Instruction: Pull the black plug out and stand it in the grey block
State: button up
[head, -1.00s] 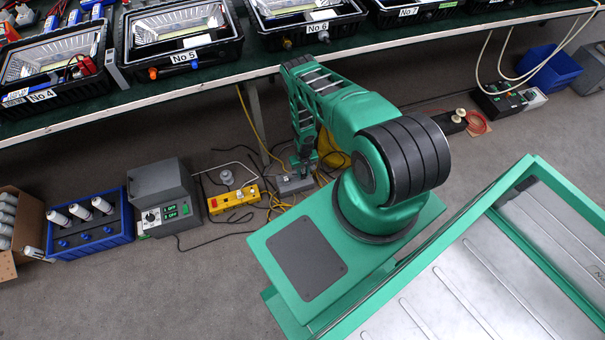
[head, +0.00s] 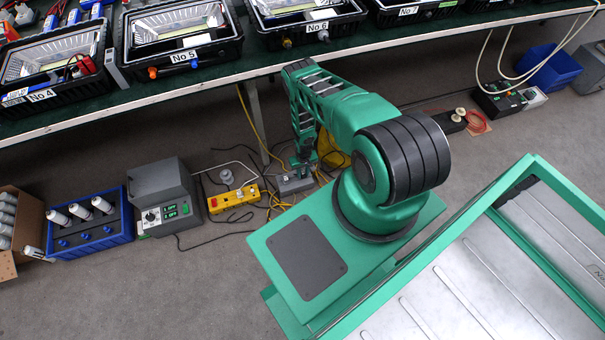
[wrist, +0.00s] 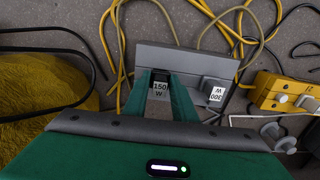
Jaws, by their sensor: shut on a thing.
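The grey block (wrist: 200,62) lies on the floor in the wrist view, and in the head view (head: 296,185) it is small below my gripper. My gripper (wrist: 161,82) has its two green fingers on either side of a dark plug (wrist: 160,77) with a "150 W" label, and is shut on it. The plug is at the left part of the block; I cannot tell how deep it sits. A second grey piece with a "300 W" label (wrist: 216,94) is at the block's right part. In the head view my gripper (head: 302,168) hides the plug.
Yellow and dark cables (wrist: 240,30) run around the block. A yellow box (wrist: 285,92) is to the right, a yellow bag (wrist: 45,95) to the left in the wrist view. The workbench edge (head: 220,79) with floodlight housings is above. Grey floor (head: 200,280) is clear in front.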

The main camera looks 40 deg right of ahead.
jog(key=shift+f, duration=0.5)
jog(key=o, duration=1.1)
jog(key=shift+r, duration=3.5)
